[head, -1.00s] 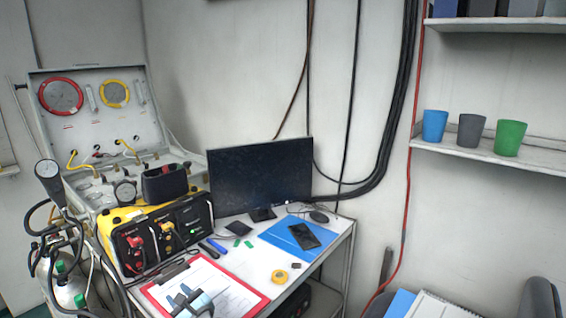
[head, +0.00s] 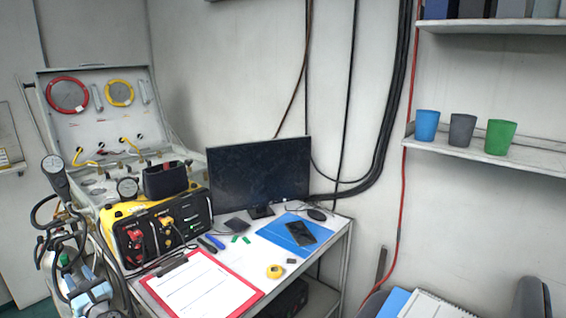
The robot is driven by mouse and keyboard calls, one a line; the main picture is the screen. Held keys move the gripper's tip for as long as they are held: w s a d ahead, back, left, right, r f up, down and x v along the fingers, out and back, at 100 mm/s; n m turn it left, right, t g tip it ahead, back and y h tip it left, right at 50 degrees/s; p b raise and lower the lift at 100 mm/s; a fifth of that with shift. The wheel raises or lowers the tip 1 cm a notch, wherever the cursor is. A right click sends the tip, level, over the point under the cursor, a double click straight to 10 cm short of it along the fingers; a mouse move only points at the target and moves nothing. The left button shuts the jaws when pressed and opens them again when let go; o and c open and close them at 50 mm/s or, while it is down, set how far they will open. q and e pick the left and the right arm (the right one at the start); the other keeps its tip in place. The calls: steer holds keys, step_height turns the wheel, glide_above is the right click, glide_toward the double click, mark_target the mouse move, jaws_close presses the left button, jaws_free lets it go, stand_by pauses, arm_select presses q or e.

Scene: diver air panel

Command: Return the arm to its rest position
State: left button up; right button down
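The air panel case (head: 100,108), with red and yellow ringed gauges, stands open behind. My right gripper is not in view.
The desk holds a yellow and black radio unit (head: 150,212), a monitor (head: 258,172), a blue folder (head: 276,231) with a phone (head: 301,231), and yellow tape (head: 274,271). Hoses (head: 45,215) crowd the left side. A shelf (head: 470,152) with three cups is at right.

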arm_select(q)
steer(key=s+a+r+y, duration=0.1)
steer(key=a+r, duration=0.2)
steer(key=a, duration=0.3)
steer(key=s+d+f+n+h, duration=0.2)
steer(key=s+d+f+h, duration=0.25)
steer(key=f, duration=0.45)
steer(key=s+d+f+n+h, duration=0.25)
steer(key=s+f+h, duration=0.25)
steer(key=f, duration=0.4)
steer(key=s+d+f+n+g+h, duration=0.2)
steer(key=s+d+f+n+h, duration=0.45)
steer(key=s+d, duration=0.5)
steer(key=s+d+n+g+h, duration=0.1)
steer(key=s+d+n+h, duration=0.55)
steer(key=s+d, duration=0.6)
steer(key=d+n+t, duration=0.1)
steer(key=d+n, duration=0.4)
steer(key=d, duration=0.6)
step_height(320, 180, up, 10)
steer(key=p, duration=0.9)
steer(key=shift+s+h, duration=0.25)
steer(key=shift+h, duration=0.2)
steer(key=shift+d+f, duration=0.1)
